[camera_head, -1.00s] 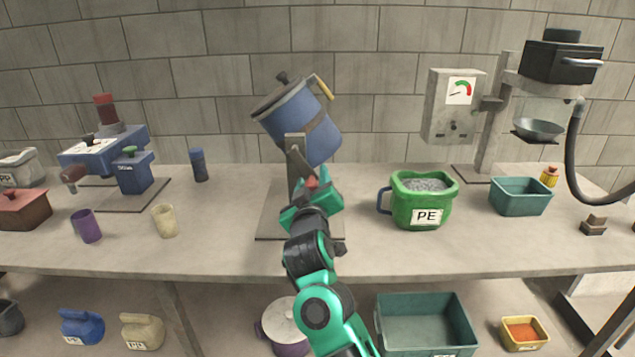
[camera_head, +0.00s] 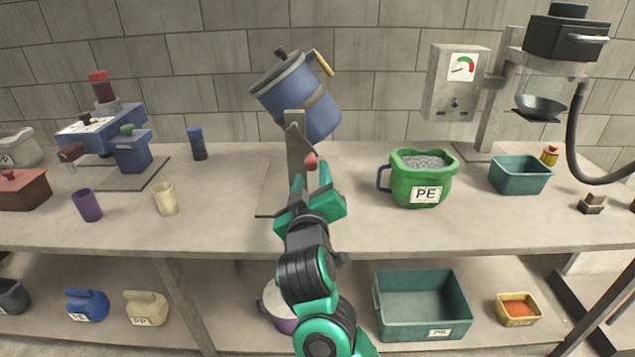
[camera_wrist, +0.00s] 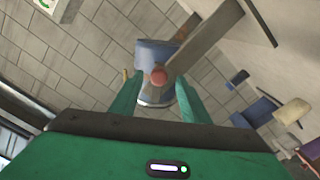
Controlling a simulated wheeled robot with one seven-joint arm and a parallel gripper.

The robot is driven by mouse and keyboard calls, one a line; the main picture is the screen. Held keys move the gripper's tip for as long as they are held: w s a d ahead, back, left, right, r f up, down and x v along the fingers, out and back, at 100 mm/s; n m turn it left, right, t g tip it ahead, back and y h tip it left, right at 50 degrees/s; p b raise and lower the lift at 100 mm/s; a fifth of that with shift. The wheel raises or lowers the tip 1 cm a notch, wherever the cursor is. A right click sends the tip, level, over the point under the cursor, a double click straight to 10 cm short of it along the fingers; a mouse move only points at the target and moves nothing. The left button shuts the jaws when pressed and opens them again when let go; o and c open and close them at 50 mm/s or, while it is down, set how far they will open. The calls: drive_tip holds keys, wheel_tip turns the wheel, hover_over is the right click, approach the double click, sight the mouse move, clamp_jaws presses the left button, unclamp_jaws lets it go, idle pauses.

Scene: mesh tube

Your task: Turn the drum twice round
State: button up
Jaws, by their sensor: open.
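The drum (camera_head: 309,103) is a blue tilted cylinder with a lid and a yellow handle, held on a grey upright stand (camera_head: 293,141) in the middle of the bench. A red knob (camera_head: 311,162) sits low on the front of the stand. My gripper (camera_head: 311,184) is open just in front of and below this knob, its teal fingers pointing up toward it. In the wrist view the drum (camera_wrist: 153,56) and the red knob (camera_wrist: 159,77) show between the open fingers (camera_wrist: 157,95). I cannot tell whether a finger touches the knob.
A green PE jug (camera_head: 424,180) of grey granules stands right of my gripper, with a teal bin (camera_head: 519,175) beyond. A grey gauge box (camera_head: 455,85) is at the back right. Purple (camera_head: 88,205) and cream (camera_head: 165,199) cups stand left. Bare bench lies between.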

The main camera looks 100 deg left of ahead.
drive_tip(key=shift+w+d, duration=0.15)
drive_tip(key=shift+d, duration=0.8)
